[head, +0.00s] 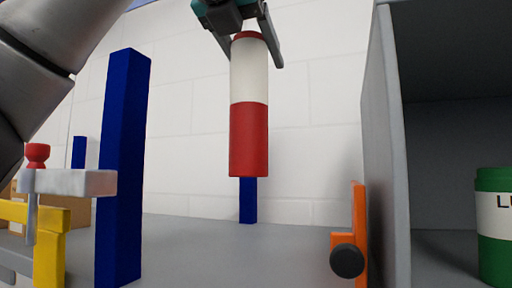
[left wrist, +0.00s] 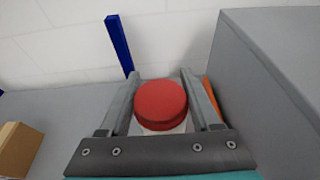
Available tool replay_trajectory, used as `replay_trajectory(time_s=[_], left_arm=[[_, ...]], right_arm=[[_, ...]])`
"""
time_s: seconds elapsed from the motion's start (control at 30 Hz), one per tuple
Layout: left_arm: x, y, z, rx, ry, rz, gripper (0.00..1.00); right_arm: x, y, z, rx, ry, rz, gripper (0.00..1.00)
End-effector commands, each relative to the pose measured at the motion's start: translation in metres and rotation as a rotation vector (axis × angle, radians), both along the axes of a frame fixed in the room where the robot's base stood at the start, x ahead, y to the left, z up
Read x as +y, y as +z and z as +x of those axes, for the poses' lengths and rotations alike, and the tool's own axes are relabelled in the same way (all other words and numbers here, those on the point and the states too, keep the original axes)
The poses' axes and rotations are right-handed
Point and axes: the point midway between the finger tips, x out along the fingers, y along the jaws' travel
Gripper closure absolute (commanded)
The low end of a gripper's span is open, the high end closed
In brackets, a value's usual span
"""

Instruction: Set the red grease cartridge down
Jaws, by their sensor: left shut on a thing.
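The red grease cartridge (head: 249,138) is a red and white cylinder with a red cap. It hangs upright in the middle of the head view, above the grey surface. My left gripper (head: 251,48) is shut on its top end from above. In the left wrist view, the red cap (left wrist: 160,103) sits between the two fingers of the left gripper (left wrist: 160,100). The cartridge's lower part is hidden in that view. My right gripper is not in view.
A grey cabinet (head: 386,150) with a green container (head: 494,235) stands at the right. An orange piece with a black knob (head: 347,261) is beside it. Blue posts (head: 122,170) and a yellow clamp (head: 48,250) are at the left. The grey surface (head: 200,250) is clear in the middle.

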Motion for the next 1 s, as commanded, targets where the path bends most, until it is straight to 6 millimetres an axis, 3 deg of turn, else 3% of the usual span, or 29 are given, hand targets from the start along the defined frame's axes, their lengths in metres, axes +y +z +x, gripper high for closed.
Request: replay_trajectory(time_s=[0.4,1.0], left_arm=[[0.001,-0.072,0.000,-0.003,0.000,-0.001,1.00],[0.001,-0.122,0.000,-0.003,0.001,-0.003,1.00]], right_arm=[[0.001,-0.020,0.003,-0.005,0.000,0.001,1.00],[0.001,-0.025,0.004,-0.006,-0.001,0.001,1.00]])
